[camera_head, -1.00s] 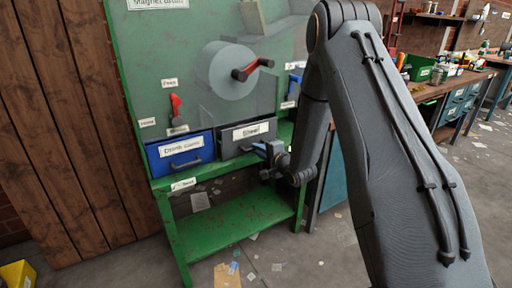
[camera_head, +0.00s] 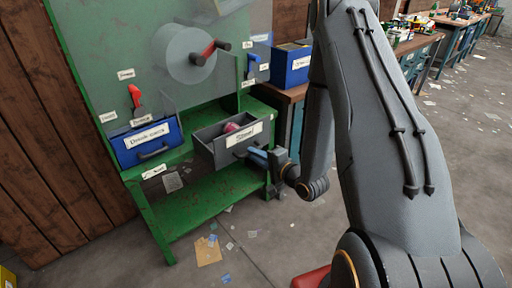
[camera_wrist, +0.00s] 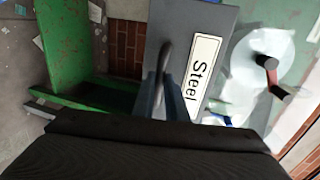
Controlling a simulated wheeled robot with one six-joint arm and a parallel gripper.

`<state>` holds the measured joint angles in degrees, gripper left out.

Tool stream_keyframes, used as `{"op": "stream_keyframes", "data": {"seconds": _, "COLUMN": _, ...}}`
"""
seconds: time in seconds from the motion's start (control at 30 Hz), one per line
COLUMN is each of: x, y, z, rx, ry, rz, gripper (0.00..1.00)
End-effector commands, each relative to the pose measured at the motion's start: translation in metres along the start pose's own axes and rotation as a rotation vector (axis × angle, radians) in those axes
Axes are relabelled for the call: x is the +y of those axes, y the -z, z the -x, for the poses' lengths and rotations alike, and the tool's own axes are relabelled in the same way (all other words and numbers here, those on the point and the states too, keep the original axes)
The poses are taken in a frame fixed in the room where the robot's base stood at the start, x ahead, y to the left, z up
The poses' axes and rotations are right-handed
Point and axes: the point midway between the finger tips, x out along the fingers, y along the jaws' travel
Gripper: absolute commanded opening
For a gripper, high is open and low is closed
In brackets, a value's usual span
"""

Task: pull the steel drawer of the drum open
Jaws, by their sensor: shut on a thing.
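The grey steel drawer (camera_head: 211,147) with a white "Steel" label stands pulled out from the green drum bench. A pinkish-red item (camera_head: 231,128) shows inside it. My gripper (camera_head: 259,155) is at the drawer's front, shut on its handle. In the wrist view the drawer front (camera_wrist: 213,22) and its label fill the middle, and the fingers of my gripper (camera_wrist: 168,85) meet the dark handle (camera_wrist: 166,56). The drum (camera_head: 191,55) with its red-and-black crank sits behind a clear panel above.
A blue drawer (camera_head: 146,143) is shut, left of the steel one. A red lever (camera_head: 135,96) is above it. A blue bin (camera_head: 292,65) stands on a bench at the right. The floor in front is open, with scattered scraps.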

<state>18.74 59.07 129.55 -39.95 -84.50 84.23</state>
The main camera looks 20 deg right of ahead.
Motion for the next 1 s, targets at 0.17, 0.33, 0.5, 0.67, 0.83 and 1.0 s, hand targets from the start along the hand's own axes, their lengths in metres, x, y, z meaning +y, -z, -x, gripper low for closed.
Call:
{"op": "stream_keyframes", "data": {"seconds": 0.17, "x": 0.0001, "y": -0.0041, "z": 0.003, "rx": -0.006, "ry": 0.002, "rz": 0.003, "gripper": 0.0}}
{"op": "stream_keyframes", "data": {"seconds": 0.33, "x": 0.0003, "y": -0.0045, "z": 0.003, "rx": -0.007, "ry": 0.002, "rz": 0.003, "gripper": 0.0}}
{"op": "stream_keyframes", "data": {"seconds": 0.5, "x": 0.0003, "y": -0.0044, "z": 0.003, "rx": -0.007, "ry": 0.002, "rz": 0.003, "gripper": 0.16}}
{"op": "stream_keyframes", "data": {"seconds": 0.67, "x": 0.0004, "y": -0.0047, "z": 0.0029, "rx": -0.008, "ry": 0.001, "rz": 0.003, "gripper": 0.31}}
{"op": "stream_keyframes", "data": {"seconds": 0.83, "x": 0.0005, "y": -0.005, "z": 0.003, "rx": -0.008, "ry": 0.001, "rz": 0.003, "gripper": 0.31}}
{"op": "stream_keyframes", "data": {"seconds": 1.0, "x": 0.0011, "y": -0.0044, "z": 0.0113, "rx": -0.007, "ry": -0.001, "rz": 0.001, "gripper": 0.31}}
